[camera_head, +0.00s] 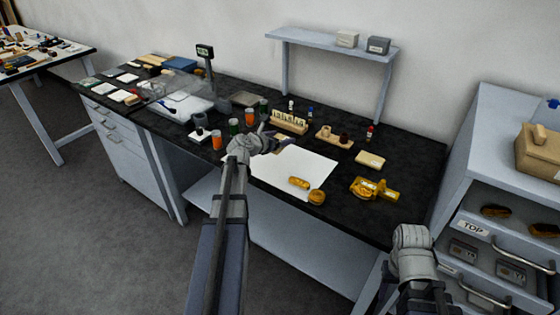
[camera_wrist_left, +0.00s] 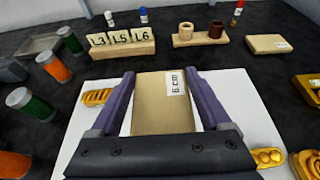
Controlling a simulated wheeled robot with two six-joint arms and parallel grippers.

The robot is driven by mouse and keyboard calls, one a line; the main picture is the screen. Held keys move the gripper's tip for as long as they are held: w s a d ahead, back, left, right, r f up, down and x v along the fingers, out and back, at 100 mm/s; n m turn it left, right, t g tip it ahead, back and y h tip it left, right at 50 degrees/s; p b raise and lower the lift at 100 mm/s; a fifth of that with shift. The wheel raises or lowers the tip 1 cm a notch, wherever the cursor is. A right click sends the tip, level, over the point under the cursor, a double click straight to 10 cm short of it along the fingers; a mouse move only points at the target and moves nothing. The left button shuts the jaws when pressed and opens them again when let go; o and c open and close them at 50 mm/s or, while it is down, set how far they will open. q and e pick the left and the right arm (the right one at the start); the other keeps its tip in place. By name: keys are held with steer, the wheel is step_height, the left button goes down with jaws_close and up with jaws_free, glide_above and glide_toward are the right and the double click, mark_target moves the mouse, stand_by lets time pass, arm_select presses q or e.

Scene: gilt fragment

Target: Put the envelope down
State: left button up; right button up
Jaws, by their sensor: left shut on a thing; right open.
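My left gripper (camera_head: 272,138) is shut on a tan envelope (camera_wrist_left: 165,105) with a white "6 cm" label, which lies between the two dark fingers in the left wrist view. In the head view the envelope (camera_head: 284,144) is mostly hidden by the gripper, over the far edge of a white sheet (camera_head: 275,172). I cannot tell whether the envelope touches the sheet. My right gripper (camera_head: 412,245) is low at the right, by the bench's front edge, with nothing seen in it; its fingers are hard to make out.
Gold pieces (camera_head: 300,183) lie on the sheet's right part, and more gold pieces (camera_head: 374,189) lie to its right. Orange and green jars (camera_head: 217,140) stand left. The dark bench's front right is clear.

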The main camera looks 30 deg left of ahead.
mark_target(281, 159)
arm_select(q)
steer(key=shift+f+b, duration=3.3)
steer(key=shift+f, duration=0.6)
steer(key=shift+r, duration=0.15)
steer(key=o, duration=1.2)
steer(key=shift+c, duration=0.2)
